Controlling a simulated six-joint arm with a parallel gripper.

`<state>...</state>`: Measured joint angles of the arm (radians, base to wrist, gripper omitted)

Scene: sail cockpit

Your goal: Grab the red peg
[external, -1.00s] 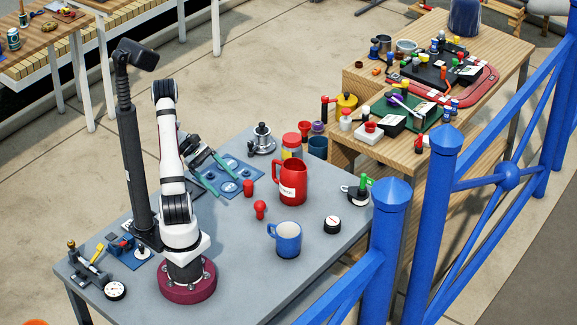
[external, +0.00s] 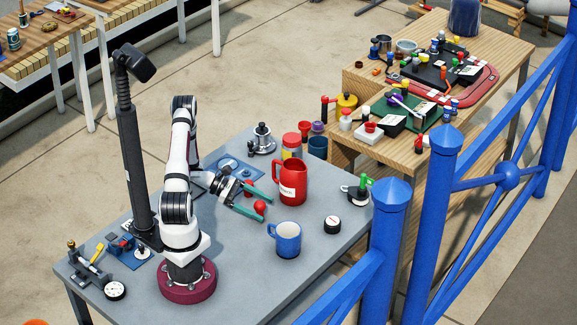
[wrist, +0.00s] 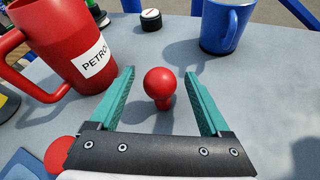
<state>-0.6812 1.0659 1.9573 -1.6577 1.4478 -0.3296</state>
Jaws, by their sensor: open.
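The red peg (external: 260,207) stands on the grey table and has a round ball top. In the wrist view the red peg (wrist: 159,84) stands between the two teal fingers, with a clear gap on each side. My gripper (external: 267,211) is open and low over the table, reaching around the peg without closing on it. The fingertips in the wrist view (wrist: 160,73) extend about level with the ball.
A red jug (external: 293,183) stands close to the gripper, left of the fingers in the wrist view. A blue mug (external: 287,240) and a small black-and-white round piece (external: 332,225) stand beyond. Another red piece (wrist: 62,154) lies near the gripper's left side. Table between is clear.

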